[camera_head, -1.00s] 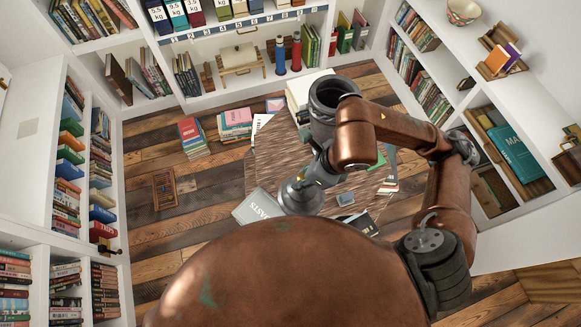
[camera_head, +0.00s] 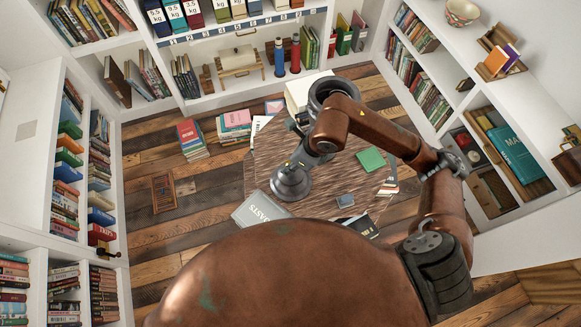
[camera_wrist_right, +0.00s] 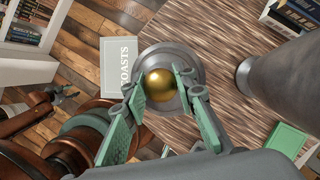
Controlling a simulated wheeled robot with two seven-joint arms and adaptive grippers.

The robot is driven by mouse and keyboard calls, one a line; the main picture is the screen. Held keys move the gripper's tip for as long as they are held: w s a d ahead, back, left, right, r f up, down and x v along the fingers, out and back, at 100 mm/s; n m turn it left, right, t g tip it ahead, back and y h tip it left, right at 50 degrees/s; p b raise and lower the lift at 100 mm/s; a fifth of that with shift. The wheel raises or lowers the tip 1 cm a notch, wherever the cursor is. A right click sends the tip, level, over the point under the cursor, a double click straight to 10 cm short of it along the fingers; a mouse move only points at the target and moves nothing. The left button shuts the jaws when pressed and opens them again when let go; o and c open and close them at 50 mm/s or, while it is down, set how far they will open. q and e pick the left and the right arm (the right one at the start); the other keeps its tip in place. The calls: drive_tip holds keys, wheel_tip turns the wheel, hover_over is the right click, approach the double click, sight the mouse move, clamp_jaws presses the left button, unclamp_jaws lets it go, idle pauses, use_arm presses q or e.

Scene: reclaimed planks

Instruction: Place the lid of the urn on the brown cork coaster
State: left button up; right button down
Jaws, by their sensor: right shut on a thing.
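The urn's lid (camera_wrist_right: 151,60) is a grey disc with a round golden knob (camera_wrist_right: 160,86). My right gripper (camera_wrist_right: 158,79) has its green-padded fingers on either side of the knob and is shut on it. The lid is over the table; I cannot tell whether it touches it. The urn (camera_wrist_right: 287,80) is a tall grey vessel standing right of the lid in the wrist view. I see no brown cork coaster in either view. Part of what may be my left gripper (camera_wrist_right: 62,98) shows small at the left.
Shelves surround the room.

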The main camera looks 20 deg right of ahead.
drive_tip(key=shift+w+f, duration=0.15)
drive_tip(key=shift+f, duration=1.5)
drive_tip(key=shift+f, duration=0.15)
drive_tip(key=c, duration=1.6)
unclamp_jaws()
drive_tip(key=v, duration=1.2)
